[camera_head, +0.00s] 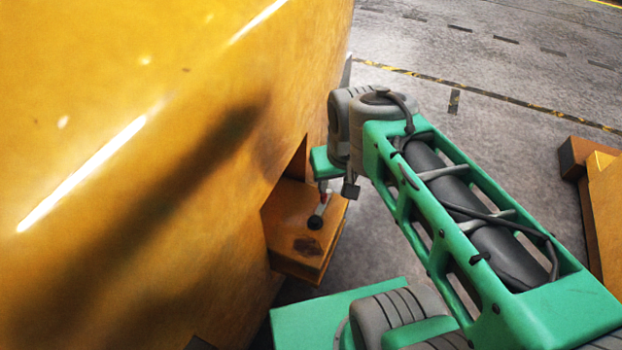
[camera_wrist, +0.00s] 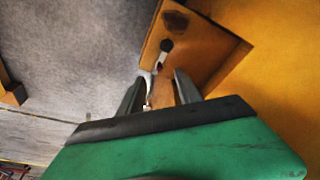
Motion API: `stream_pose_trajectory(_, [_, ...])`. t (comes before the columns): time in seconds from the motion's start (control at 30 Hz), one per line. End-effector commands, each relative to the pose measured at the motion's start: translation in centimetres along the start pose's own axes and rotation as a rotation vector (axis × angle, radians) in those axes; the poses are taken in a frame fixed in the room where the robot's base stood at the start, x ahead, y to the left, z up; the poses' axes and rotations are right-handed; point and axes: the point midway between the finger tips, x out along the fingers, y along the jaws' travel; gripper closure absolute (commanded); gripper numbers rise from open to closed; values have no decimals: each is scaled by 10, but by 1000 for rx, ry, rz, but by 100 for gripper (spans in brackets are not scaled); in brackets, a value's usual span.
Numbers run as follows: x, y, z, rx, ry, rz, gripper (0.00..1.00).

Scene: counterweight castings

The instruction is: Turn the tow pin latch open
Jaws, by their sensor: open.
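The tow pin latch (camera_head: 315,221) is a small lever with a dark round knob and a pale shaft. It lies on top of a yellow block (camera_head: 299,258) that juts out from the base of the large yellow casting. In the wrist view the latch's dark knob (camera_wrist: 166,45) is beyond the fingertips, with its pale shaft running back toward the jaws. My gripper (camera_wrist: 158,76) is open, its two dark fingers on either side of the shaft's near end. I cannot tell whether they touch it. In the head view my wrist hides most of the gripper.
The large yellow casting (camera_head: 120,130) fills the left of the head view, close beside my wrist. Another yellow and brown casting (camera_head: 603,205) stands at the right edge. Grey floor (camera_head: 500,85) with a black-and-yellow line lies clear behind my arm.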

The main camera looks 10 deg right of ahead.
Motion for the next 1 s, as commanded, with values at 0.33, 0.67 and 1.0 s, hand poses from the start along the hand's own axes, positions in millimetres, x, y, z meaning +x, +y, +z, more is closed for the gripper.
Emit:
stream_pose_trajectory(0.33, [164,8,-72,2,-242,-3,59])
stream_pose_trajectory(0.67, [212,10,-64,5,-256,-3,59])
stream_pose_trajectory(1.0, [243,11,-57,7,-252,-3,59])
